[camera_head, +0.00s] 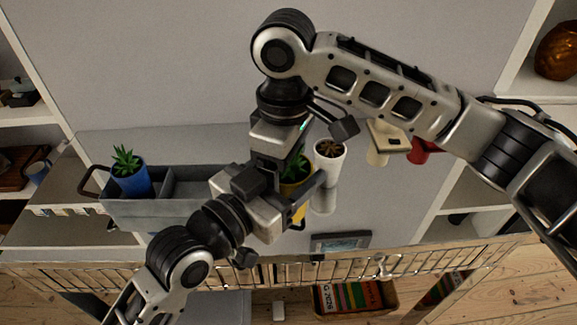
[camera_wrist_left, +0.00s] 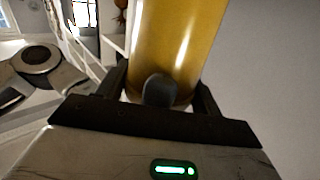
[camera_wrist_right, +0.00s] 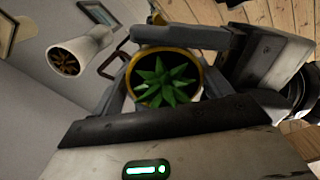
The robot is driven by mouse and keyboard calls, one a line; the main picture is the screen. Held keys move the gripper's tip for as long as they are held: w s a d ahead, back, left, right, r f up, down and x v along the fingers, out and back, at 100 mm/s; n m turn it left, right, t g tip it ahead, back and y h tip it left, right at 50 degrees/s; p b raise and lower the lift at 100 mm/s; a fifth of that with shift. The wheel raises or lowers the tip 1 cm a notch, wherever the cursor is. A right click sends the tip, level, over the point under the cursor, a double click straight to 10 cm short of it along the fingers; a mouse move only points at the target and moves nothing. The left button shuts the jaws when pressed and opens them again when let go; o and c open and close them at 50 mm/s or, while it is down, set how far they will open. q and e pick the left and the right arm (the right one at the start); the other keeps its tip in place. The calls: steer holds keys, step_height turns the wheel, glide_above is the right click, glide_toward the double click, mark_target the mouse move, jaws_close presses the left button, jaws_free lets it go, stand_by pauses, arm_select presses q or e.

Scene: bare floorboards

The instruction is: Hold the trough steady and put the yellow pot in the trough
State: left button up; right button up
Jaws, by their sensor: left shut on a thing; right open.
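The yellow pot (camera_head: 301,187) holds a spiky green plant. My left gripper (camera_head: 297,194) is shut on its side; in the left wrist view, the yellow wall (camera_wrist_left: 178,45) fills the space between the fingers. My right gripper (camera_wrist_right: 165,80) is open above the pot, with its fingers on either side of the rim in the right wrist view; contact is unclear. The grey trough (camera_head: 166,214) has compartments and brown end handles, and my left arm hides its right part. A blue pot (camera_head: 132,182) with a plant stands in its left compartment. Whether the yellow pot is over the trough is unclear.
A white pot (camera_head: 325,190) with a brownish plant stands just right of the yellow pot. A cream object (camera_head: 378,153) and a red one (camera_head: 421,151) are farther right, partly behind my right arm. A small frame (camera_head: 341,243) and a wire rail (camera_head: 400,262) lie along the front.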

arm_select(q)
steer(key=shift+w, duration=0.1)
arm_select(e)
steer(key=shift+s+a, duration=0.25)
